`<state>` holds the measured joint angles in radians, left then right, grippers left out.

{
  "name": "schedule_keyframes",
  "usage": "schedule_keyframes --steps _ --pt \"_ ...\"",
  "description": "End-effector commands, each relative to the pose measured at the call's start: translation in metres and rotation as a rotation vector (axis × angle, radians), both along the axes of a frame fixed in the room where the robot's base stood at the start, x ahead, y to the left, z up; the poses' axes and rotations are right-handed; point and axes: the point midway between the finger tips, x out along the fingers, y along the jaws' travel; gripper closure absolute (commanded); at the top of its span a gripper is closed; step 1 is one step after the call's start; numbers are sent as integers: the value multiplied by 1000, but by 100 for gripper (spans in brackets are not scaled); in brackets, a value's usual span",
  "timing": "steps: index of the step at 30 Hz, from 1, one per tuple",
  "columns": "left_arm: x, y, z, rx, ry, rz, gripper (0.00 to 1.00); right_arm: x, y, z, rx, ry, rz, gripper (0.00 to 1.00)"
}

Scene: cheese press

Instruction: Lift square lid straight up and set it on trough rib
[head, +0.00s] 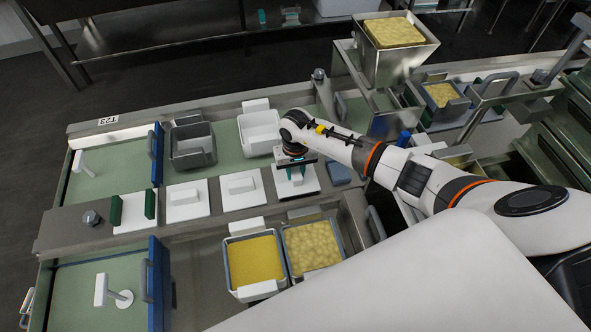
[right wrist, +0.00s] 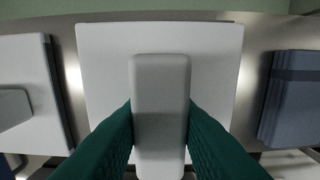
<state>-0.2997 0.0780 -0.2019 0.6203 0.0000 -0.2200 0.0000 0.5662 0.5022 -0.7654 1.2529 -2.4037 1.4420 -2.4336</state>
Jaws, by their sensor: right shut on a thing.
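My right gripper (head: 296,172) points down over a white square lid (head: 308,184) on the metal rib (head: 228,216) between the two troughs. In the right wrist view, its green fingers (right wrist: 160,125) are shut on the raised bar handle (right wrist: 161,85) of the lid (right wrist: 108,65). The lid looks flat and level. I cannot tell whether it touches the rib or hangs just above it. Two similar white lids (head: 187,212) (head: 241,203) lie in a row to its left. My left gripper is not in view.
Blue-grey slabs (head: 339,173) lie close to the right of the held lid. Behind stand a grey mould (head: 193,152) and a white mould (head: 259,142). In front, two containers of yellow curd (head: 252,262) (head: 312,246) stand in the near trough. A metal hopper (head: 396,66) rises at the back right.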

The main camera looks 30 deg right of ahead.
Motion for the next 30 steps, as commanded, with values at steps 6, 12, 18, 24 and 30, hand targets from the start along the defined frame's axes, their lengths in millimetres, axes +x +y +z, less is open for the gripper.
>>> schedule_keyframes --steps 6,12,18,24,30 --pt "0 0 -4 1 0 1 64 0 0 -3 0 -1 1 94" --pt "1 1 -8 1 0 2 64 0 0 -6 0 -1 0 94" --pt "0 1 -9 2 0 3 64 0 0 -7 0 -1 0 62" --pt "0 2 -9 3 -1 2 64 0 0 -7 0 0 0 48" --pt "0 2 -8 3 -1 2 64 0 0 -6 0 0 0 48"
